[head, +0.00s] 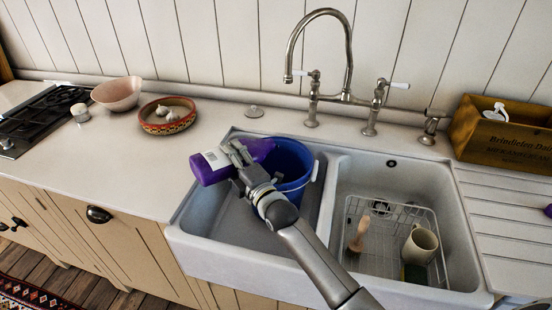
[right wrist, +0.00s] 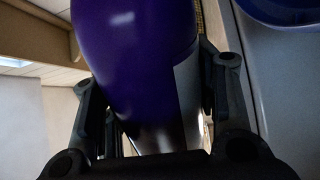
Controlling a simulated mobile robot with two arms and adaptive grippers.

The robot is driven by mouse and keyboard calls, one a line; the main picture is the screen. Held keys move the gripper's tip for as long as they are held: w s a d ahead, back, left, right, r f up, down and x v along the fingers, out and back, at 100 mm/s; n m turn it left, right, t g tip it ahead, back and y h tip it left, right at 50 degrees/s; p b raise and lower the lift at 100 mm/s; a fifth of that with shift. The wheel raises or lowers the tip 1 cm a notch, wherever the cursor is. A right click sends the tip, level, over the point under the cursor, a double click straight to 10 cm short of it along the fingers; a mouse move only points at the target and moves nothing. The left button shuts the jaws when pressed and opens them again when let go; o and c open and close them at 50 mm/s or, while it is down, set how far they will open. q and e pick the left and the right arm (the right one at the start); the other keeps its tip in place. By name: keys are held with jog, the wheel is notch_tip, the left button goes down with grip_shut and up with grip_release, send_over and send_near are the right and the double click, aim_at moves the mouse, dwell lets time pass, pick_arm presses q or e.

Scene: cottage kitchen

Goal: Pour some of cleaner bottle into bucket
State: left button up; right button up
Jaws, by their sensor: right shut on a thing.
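The purple cleaner bottle (head: 212,166) with a pale label lies tilted nearly sideways above the left sink basin. My right gripper (head: 238,155) is shut around it. In the right wrist view the bottle (right wrist: 135,50) fills the middle between the two fingers (right wrist: 155,105). The blue bucket (head: 290,165) stands in the left basin, just right of and behind the gripper. The bottle's right end is over or beside the bucket's left rim; I cannot tell which. A blue rim of the bucket (right wrist: 285,12) shows at the top right of the wrist view. My left gripper is not in view.
The right basin (head: 425,180) holds a wire rack with a mug (head: 420,245) and a brush (head: 359,232). The tall faucet (head: 347,70) stands behind the basins. A patterned dish (head: 155,128), a pink bowl (head: 117,93) and a hob (head: 40,115) are at left. A wooden crate (head: 500,140) is at right.

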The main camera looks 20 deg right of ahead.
jog(key=shift+r+m, duration=0.2)
jog(key=shift+m, duration=0.2)
jog(key=f+n+b, duration=0.2)
jog(key=n, duration=0.1)
jog(key=shift+a+b, duration=0.1)
jog(key=shift+b, duration=0.25)
jog(key=shift+r+n+y, duration=0.3)
jog(key=shift+r+n, duration=0.2)
jog(key=shift+n, duration=0.3)
jog(key=shift+p, duration=0.3)
jog(key=shift+r, duration=0.1)
